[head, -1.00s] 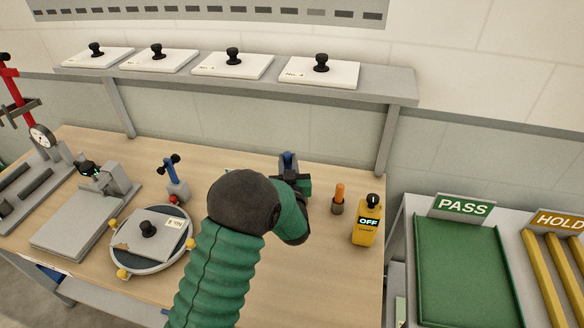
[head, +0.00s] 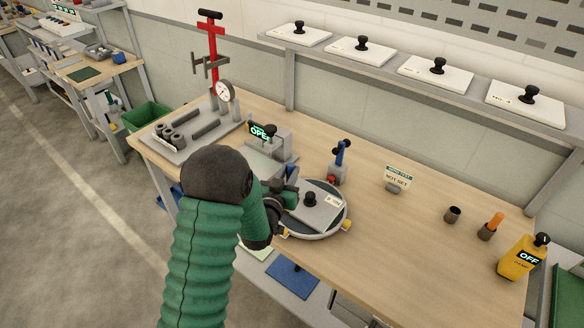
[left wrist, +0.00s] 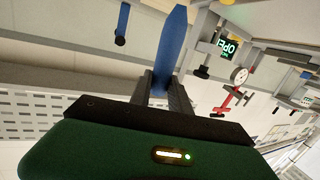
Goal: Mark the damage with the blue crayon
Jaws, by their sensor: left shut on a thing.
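My left gripper (head: 288,196) is at the left edge of the round turntable (head: 322,234), close to the grey plate (head: 318,212) with a black knob and a white label. In the left wrist view the gripper (left wrist: 162,88) is shut on the blue crayon (left wrist: 172,45), whose pointed tip sticks out past the fingers. The plate's left part is covered by my gripper, and no damage shows now. My right gripper is not in view.
A blue-levered device (head: 339,165) stands just behind the turntable. A NOT SET sign (head: 397,178) is farther right. The bench's middle is clear.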

